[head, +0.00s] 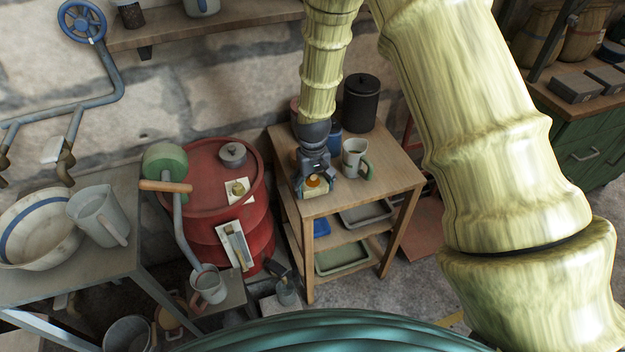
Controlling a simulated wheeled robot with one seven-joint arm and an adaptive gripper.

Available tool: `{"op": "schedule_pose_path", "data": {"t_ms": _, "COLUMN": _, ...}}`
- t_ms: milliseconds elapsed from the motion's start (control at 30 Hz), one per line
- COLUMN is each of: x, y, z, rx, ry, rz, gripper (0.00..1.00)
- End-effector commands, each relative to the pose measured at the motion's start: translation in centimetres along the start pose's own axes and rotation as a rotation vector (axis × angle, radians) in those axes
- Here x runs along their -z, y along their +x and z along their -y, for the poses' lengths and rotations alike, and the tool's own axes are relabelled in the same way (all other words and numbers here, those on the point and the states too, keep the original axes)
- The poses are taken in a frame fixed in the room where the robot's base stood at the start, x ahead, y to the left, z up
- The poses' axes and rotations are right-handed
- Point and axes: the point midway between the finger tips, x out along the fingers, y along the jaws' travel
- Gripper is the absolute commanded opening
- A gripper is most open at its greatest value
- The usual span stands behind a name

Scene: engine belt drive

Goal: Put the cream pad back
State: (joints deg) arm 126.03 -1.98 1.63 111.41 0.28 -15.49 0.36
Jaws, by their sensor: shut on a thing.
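My gripper (314,183) points down at the front left of the small wooden table (385,178). It is shut on a small cream pad (316,192) with an amber piece on top, between the fingers. The fingers hide part of the pad, and I cannot tell whether it touches the table top. Another pale square (239,197) with an olive-yellow knob lies on the red barrel (195,195) to the left.
A white mug (354,158) with a green handle stands right of my gripper, and a black canister (361,102) stands behind. A blue item (334,142) is close behind the gripper. Trays (342,257) fill the lower shelves. The table's right front is clear.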

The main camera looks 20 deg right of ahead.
Motion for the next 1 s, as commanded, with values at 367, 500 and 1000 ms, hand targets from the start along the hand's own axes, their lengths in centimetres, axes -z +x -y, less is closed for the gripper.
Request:
{"op": "schedule_pose_path", "data": {"t_ms": 367, "x": 1.9, "y": 0.6, "z": 0.0, "rx": 0.0, "ry": 0.0, "rz": 0.001, "gripper": 0.33}}
{"op": "schedule_pose_path", "data": {"t_ms": 500, "x": 1.9, "y": 0.6, "z": 0.0, "rx": 0.0, "ry": 0.0, "rz": 0.001, "gripper": 0.33}}
{"op": "schedule_pose_path", "data": {"t_ms": 1000, "x": 1.9, "y": 1.1, "z": 0.0, "rx": 0.0, "ry": 0.0, "rz": 0.0, "gripper": 0.96}}
